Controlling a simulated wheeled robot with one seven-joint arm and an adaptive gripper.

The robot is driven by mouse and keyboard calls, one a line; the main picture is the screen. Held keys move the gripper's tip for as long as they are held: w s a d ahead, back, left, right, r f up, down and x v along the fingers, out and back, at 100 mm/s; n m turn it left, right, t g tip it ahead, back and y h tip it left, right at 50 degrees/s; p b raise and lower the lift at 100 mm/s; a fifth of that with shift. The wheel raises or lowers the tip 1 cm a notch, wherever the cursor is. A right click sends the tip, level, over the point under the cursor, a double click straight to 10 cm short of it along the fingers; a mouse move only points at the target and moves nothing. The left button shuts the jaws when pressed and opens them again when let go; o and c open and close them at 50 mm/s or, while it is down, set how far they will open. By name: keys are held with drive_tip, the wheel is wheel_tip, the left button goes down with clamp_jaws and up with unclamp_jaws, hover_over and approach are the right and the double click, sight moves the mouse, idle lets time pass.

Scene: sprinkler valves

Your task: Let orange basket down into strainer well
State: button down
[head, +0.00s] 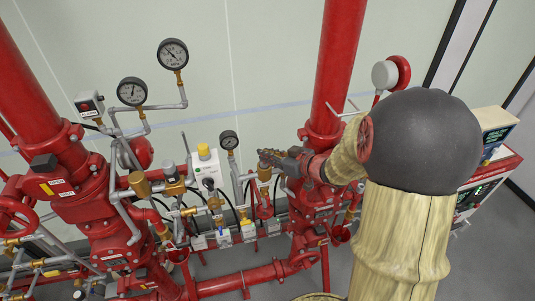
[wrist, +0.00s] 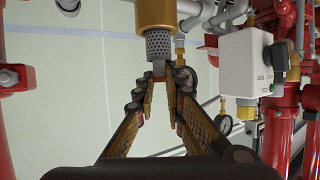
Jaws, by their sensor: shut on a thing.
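My gripper (wrist: 161,76) is shut on the small tab at the end of a basket (wrist: 159,46). The basket is a perforated cylinder that looks grey here, not orange. In the wrist view it lines up with the round mouth of a brass strainer well (wrist: 157,14). Its far end meets or lies inside that mouth; how deep it sits is hidden. In the head view my gripper (head: 268,155) is right at the top of the brass well (head: 264,173), and the basket cannot be made out there.
A white box (wrist: 246,60) and a small gauge (wrist: 222,123) stand right of the well in the wrist view. In the head view, red risers (head: 338,70), a white box with a yellow cap (head: 205,168) and a gauge (head: 228,140) crowd around.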

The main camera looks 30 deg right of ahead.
drive_tip(key=shift+f, duration=0.2)
drive_tip(key=shift+r, duration=0.15)
drive_tip(key=shift+r+p, duration=0.6)
drive_tip(key=shift+p, duration=0.15)
drive_tip(key=shift+d, duration=0.1)
idle(0.5)
drive_tip(key=shift+f, duration=0.55)
drive_tip(key=shift+r, duration=0.25)
idle(0.3)
drive_tip(key=shift+r+p, duration=0.4)
drive_tip(key=shift+p, duration=0.2)
drive_tip(key=shift+w, duration=0.1)
idle(0.4)
